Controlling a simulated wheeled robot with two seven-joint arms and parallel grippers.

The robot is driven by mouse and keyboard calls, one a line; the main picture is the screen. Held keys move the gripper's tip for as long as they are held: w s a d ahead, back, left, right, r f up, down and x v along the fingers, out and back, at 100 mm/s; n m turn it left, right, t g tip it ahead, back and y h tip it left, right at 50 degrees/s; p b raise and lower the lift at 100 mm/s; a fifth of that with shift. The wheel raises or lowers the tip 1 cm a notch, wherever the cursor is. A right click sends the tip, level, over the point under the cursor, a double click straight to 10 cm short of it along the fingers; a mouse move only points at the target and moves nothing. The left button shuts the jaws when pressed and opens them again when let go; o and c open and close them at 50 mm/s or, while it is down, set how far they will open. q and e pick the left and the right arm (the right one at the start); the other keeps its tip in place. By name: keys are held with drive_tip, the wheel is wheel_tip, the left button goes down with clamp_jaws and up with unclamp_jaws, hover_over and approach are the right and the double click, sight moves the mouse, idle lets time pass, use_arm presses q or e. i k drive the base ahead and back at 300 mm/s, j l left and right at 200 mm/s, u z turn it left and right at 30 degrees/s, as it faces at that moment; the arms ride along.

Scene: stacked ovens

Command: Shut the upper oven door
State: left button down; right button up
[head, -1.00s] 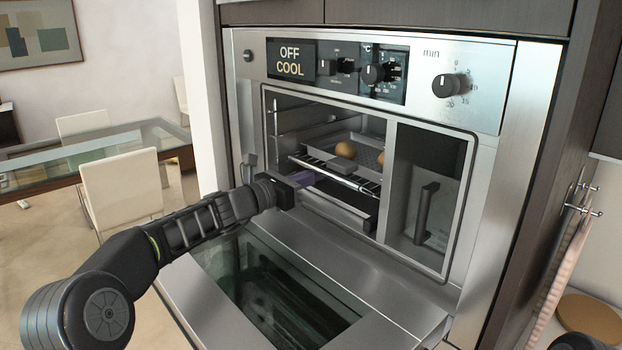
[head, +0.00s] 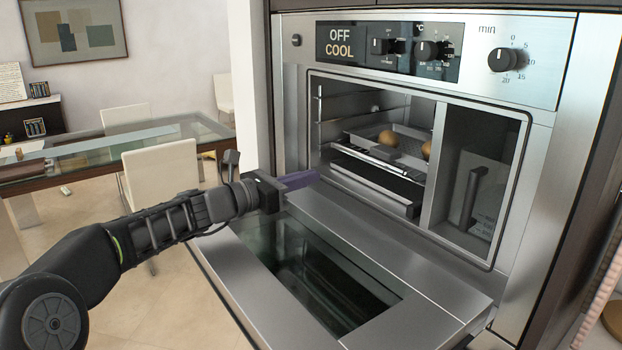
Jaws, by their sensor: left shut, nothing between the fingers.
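The upper oven door (head: 375,322) hangs open, folded down and outward below the oven cavity, with its dark glass window (head: 310,275) facing up. The oven cavity (head: 345,105) is open. Inside it, a rack holds a tray (head: 405,143) with round brown food items (head: 388,139). My left gripper (head: 302,181) is shut and empty, with purplish fingers. In the picture it sits above the door's inner side, just left of the cavity opening; I cannot tell whether it touches anything. My right gripper is not in view.
The control panel (head: 360,45) above the cavity reads OFF COOL and has several knobs. A compartment with a dark handle (head: 468,198) is right of the cavity. A glass table (head: 80,160) and white chairs (head: 160,175) stand at left, with open floor in front.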

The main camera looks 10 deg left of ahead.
sight(312, 274)
drive_tip(key=k+j, duration=0.75)
drive_tip(key=j, duration=0.2)
